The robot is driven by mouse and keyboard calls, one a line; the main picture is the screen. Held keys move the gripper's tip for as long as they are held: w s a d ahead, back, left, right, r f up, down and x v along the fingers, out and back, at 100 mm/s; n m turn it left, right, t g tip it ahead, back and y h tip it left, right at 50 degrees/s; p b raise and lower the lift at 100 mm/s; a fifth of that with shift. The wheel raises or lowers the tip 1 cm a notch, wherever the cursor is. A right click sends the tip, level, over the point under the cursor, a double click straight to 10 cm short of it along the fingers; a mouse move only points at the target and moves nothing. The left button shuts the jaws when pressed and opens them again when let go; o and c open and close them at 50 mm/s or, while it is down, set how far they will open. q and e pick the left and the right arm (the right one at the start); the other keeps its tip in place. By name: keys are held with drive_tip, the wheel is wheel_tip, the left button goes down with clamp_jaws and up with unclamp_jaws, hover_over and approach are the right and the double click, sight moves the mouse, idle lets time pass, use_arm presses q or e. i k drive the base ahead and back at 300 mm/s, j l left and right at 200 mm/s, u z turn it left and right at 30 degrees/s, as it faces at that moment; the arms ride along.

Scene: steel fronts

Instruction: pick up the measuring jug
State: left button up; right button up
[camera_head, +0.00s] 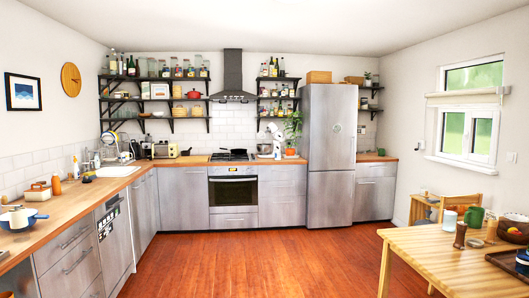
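I cannot pick out a measuring jug with certainty at this distance. A whitish, cup-like vessel (448,220) stands on the wooden table at the right, but it is too small to tell what it is. A green vessel (474,217) stands just behind it to the right. Small items also crowd the far counter and the wall shelves, too small to name surely. Neither of my grippers shows in this view.
The wooden table (425,245) also bears a dark brown mill (460,235), a bowl (513,229) and a dark tray. A long counter (85,199) runs along the left, with a blue pan (24,221). The red-brown floor (240,262) between is clear.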

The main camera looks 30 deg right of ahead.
sight(278, 153)
drive_tip(key=i+l+z, duration=0.35)
drive_tip(key=i, duration=0.45)
drive_tip(key=i+z, duration=0.35)
drive_tip(key=i, duration=3.25)
drive_tip(key=i+j, duration=0.15)
drive_tip(key=i, duration=2.7)
drive_tip(key=i+j+z, duration=0.1)
drive_tip(key=i+z, duration=0.2)
drive_tip(key=i, duration=0.15)
drive_tip(key=i+j+z, duration=0.2)
drive_tip(key=i+z, duration=0.15)
drive_tip(key=i+j+z, duration=0.3)
drive_tip(key=i, duration=0.25)
